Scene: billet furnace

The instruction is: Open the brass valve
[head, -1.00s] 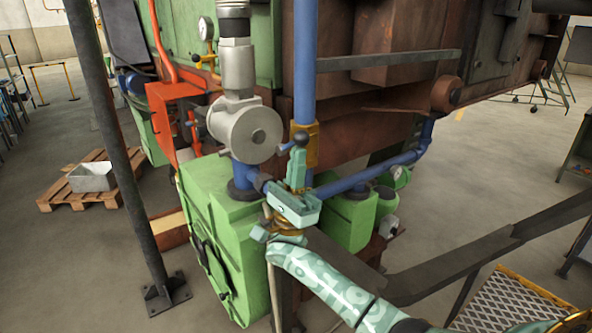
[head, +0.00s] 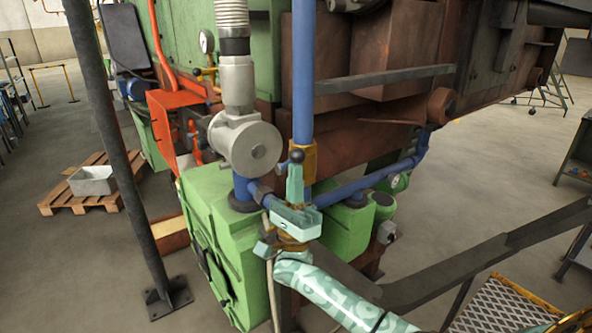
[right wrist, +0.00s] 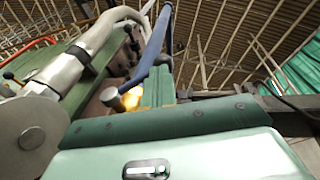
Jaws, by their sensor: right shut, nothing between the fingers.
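The brass valve (head: 309,160) shows as a yellow-brown body on the upright blue pipe, partly hidden behind my right gripper. In the right wrist view a bright, blurred brass patch (right wrist: 131,97) shows left of my fingers. A black ball knob (head: 297,156) appears just above my fingertips; I cannot tell whether they touch. It also shows in the right wrist view (right wrist: 162,61). My right gripper (head: 295,172) points up in front of the pipe, its green fingers together and empty. The lever's angle is unclear. My left gripper is not in view.
A grey round pump housing (head: 245,145) stands close left of the gripper. Green cabinets (head: 215,235) sit below, and a blue side pipe (head: 370,180) runs right. A dark rail (head: 470,260) crosses at the lower right. A dark post (head: 120,160) stands at left.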

